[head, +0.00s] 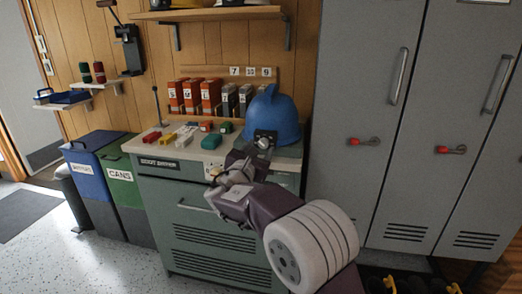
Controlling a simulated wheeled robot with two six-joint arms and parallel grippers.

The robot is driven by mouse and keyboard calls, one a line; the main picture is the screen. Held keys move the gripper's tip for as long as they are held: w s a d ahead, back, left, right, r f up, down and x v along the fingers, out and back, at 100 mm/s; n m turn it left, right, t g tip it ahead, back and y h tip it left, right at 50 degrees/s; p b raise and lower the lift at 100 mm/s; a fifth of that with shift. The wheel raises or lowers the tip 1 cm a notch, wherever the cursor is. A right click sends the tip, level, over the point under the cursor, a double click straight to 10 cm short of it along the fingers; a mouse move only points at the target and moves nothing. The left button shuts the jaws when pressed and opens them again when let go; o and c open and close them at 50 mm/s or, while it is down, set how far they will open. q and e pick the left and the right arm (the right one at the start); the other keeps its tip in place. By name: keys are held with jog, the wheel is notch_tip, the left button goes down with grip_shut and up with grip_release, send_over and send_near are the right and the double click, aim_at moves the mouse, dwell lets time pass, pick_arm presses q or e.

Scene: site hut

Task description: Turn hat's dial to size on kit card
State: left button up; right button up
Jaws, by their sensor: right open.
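The blue hard hat (275,112) sits at the right end of the cabinet's worktop, brim toward me. A dark fitting with a pale round knob, which looks like its dial (263,143), shows at its near lower side; its setting is too small to read. My left gripper is out of view.
Small coloured blocks (183,138) lie on the worktop left of the hat. Orange and grey binders (210,95) stand behind, below number tags (250,71). Grey lockers (375,100) stand at right, blue (88,165) and green (121,180) bins at left. The floor at left front is clear.

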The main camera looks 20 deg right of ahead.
jog(key=shift+x, duration=0.95)
